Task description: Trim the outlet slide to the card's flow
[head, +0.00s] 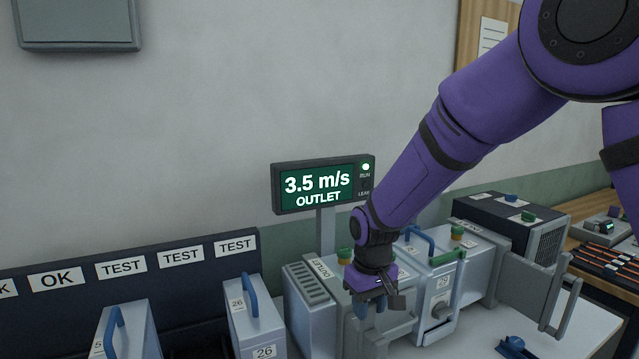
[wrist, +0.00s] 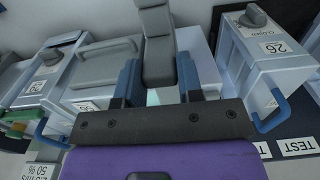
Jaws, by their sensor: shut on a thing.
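The outlet display (head: 318,186) reads 3.5 m/s with its RUN lamp lit green. The outlet duct (head: 325,305) stands below it, joined to the light blue damper box marked 29 (head: 440,290). My gripper (head: 370,308) is down at the front of the outlet duct. In the wrist view, my gripper (wrist: 158,85) has its blue fingers shut on a grey upright piece (wrist: 157,55), which appears to be the outlet slide. In the head view my gripper hides most of it. A card (wrist: 38,170) shows upside down and cut off in the wrist view, seeming to include 50 %.
A box marked 26 (head: 255,320) stands left of the duct, with another box (head: 128,335) farther left. A dark rack board (head: 200,275) carries OK and TEST labels. A small blue part (head: 515,348) lies on the bench.

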